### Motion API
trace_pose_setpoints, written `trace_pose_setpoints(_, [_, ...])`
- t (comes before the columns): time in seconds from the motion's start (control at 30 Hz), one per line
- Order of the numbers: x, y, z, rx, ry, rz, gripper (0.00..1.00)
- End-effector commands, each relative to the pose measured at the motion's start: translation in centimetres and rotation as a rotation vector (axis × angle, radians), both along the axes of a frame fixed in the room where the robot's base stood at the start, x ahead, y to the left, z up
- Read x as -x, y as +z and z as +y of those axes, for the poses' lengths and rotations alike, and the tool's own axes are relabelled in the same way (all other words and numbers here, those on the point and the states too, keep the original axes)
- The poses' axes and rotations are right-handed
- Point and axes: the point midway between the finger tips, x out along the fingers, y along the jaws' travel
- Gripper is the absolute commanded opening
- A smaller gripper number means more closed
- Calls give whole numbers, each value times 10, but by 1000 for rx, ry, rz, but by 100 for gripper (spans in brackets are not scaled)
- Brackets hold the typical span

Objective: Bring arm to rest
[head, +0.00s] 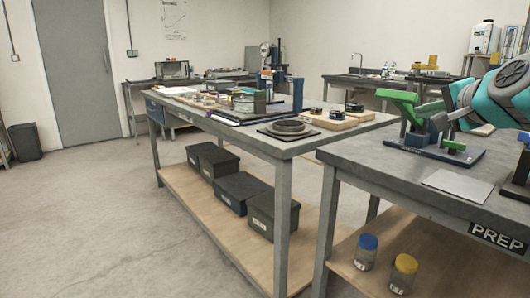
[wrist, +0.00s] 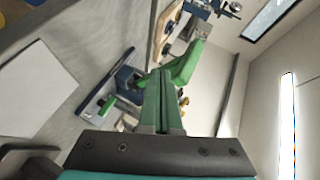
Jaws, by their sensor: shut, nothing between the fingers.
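My gripper (head: 424,111) is at the right of the head view, above the front bench. Its green fingers are shut with nothing between them; they also show in the wrist view (wrist: 161,82), pointing away from the dark palm. A lever frame with a dark blue base (head: 432,151) stands on the bench beneath it. Its green lever (head: 397,98) slants upward at the fingertips; it also shows in the wrist view (wrist: 188,62) just past the fingers. I cannot tell whether fingers and lever touch. A small green block (head: 453,146) sits on the base plate.
A pale flat plate (head: 458,186) lies on the front bench (head: 395,168), marked PREP. Jars with blue (head: 368,243) and yellow (head: 404,263) lids stand on its lower shelf. A second bench (head: 290,146) with boards and instruments is behind.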

Motion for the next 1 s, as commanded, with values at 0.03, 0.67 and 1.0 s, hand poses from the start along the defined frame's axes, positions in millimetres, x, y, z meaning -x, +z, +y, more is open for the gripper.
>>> trace_pose_setpoints(0.03, [0,-18,24,37,50,48,0])
trace_pose_setpoints(0.67, [197,-321,219,614,844,859,0])
trace_pose_setpoints(1.0, [325,-392,207,722,1131,1168,0])
